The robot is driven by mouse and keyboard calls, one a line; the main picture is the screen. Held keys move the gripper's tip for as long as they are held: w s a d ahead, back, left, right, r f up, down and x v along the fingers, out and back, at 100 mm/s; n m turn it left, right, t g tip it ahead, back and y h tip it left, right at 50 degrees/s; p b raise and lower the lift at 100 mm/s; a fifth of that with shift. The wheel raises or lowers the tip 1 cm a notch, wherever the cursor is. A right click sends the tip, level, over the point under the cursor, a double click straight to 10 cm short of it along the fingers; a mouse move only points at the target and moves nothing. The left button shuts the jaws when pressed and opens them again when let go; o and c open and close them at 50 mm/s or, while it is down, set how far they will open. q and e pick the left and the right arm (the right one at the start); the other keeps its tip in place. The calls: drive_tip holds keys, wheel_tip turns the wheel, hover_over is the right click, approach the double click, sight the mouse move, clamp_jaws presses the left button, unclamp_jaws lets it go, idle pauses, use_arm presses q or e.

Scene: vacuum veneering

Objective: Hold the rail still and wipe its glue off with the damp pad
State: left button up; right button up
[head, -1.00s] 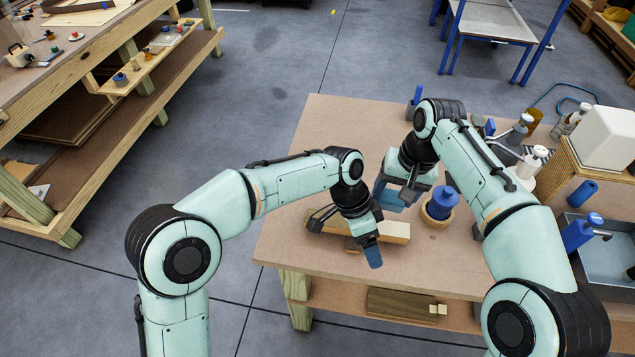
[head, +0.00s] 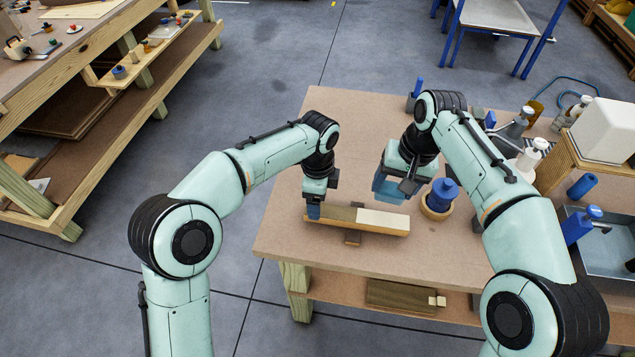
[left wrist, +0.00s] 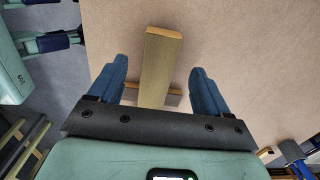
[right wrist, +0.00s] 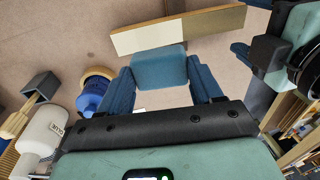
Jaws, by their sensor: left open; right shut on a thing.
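The rail (head: 381,221) lies on the table across a small dark support, with a brown left half and a cream right half. It also shows in the left wrist view (left wrist: 160,62) and the right wrist view (right wrist: 146,38). I cannot tell which surface is glue. My left gripper (head: 314,211) is open at the rail's left end, with fingers on either side of it in the left wrist view (left wrist: 158,72), gaps showing. My right gripper (head: 390,192) is shut on the blue damp pad (right wrist: 160,66), held behind the rail's cream half, apart from it in the picture.
A blue bottle (head: 443,194) sits in a wooden ring right of the pad. Pump bottles (head: 528,160), a white box (head: 602,130) and a grey tray (head: 602,255) crowd the table's right side. The table's left and back areas (head: 350,115) are clear.

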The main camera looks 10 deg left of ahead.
use_arm(q)
drive_tip(key=shift+f, duration=2.15)
drive_tip(key=c, duration=1.2)
